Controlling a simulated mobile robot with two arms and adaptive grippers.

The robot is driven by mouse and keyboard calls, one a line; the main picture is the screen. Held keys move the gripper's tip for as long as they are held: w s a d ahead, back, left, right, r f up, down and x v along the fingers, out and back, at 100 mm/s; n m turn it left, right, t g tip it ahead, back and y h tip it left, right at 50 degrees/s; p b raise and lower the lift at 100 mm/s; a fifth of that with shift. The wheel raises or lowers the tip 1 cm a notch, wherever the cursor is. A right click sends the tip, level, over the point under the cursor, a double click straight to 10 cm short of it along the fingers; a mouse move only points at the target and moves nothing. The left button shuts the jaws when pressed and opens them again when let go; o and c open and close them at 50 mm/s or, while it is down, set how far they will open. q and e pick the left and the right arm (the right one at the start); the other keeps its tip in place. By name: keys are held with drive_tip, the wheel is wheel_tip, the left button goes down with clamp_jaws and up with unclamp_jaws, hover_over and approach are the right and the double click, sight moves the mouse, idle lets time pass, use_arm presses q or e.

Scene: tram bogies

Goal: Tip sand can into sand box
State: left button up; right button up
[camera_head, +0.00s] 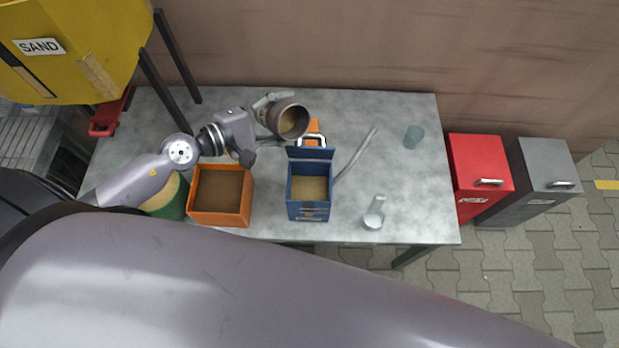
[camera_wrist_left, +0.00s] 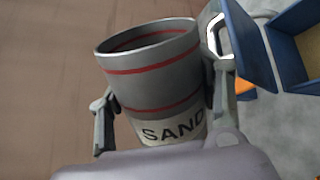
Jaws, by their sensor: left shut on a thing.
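My left gripper (camera_head: 262,112) is shut on the sand can (camera_head: 292,121), a grey can that shows brownish sand inside in the head view. In the left wrist view the can (camera_wrist_left: 150,75) has red bands and a SAND label, with a finger on each side. It is held above the back of the table, its mouth partly toward the head camera. The blue sand box (camera_head: 308,211) stands in front and a little right of the can, its lid up and sand inside. Part of the blue box (camera_wrist_left: 244,42) shows in the left wrist view. My right gripper is not in view.
An orange box (camera_head: 221,222) with dark brown contents stands left of the blue box, beside a green round container (camera_head: 176,206). An orange-and-white object (camera_head: 313,135) lies behind the blue box. A hose (camera_head: 357,153), scoop (camera_head: 374,217) and cup (camera_head: 413,135) lie right.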

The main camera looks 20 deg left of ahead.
sight(290, 120)
use_arm(q)
drive_tip(key=shift+d+r+m+y+p, duration=0.1)
drive_tip(key=shift+r+m+y+p, duration=0.3)
drive_tip(key=shift+m+p, duration=0.75)
idle(1.5)
drive_tip(key=shift+s+d+r+p, duration=0.45)
drive_tip(key=shift+d+p, duration=0.25)
drive_tip(key=shift+p, duration=1.2)
idle(0.4)
drive_tip(key=shift+m, duration=0.25)
drive_tip(key=shift+s, duration=0.1)
drive_tip(key=shift+s+d+f+m+t+y+p, duration=0.1)
drive_tip(key=shift+d+f+m+t+y+p, duration=0.25)
drive_tip(key=shift+m+p, duration=0.3)
idle(1.8)
